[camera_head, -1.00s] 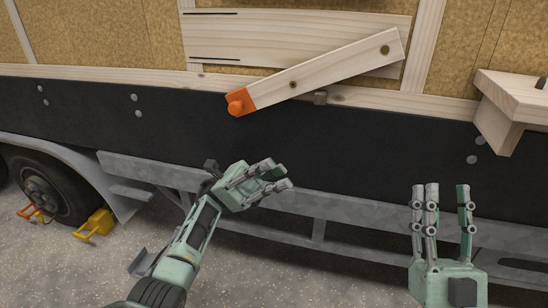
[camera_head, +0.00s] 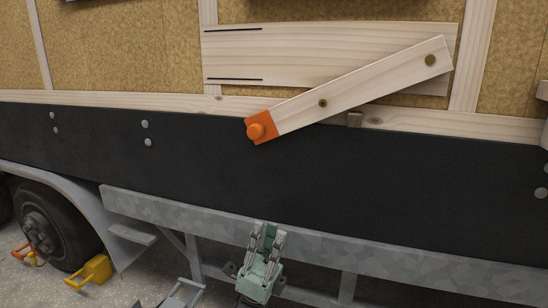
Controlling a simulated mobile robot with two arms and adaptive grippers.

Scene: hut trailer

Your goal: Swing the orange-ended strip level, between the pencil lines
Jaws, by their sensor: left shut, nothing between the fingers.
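The wooden strip (camera_head: 375,82) slants across a wider pale board (camera_head: 330,45). Its right end is high, at a dark bolt head, and its orange end (camera_head: 262,128) hangs low at the left, over the black panel. A round orange knob sticks out from that end. Two dark pencil lines, an upper one (camera_head: 235,30) and a lower one (camera_head: 235,79), mark the board's left part, above the orange end. My left gripper (camera_head: 268,234) is shut and empty, pointing up in front of the grey rail, well below the knob and apart from it. My right gripper is out of view.
A grey metal rail (camera_head: 400,268) runs below the black panel (camera_head: 180,160). The panel before the knob is clear.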

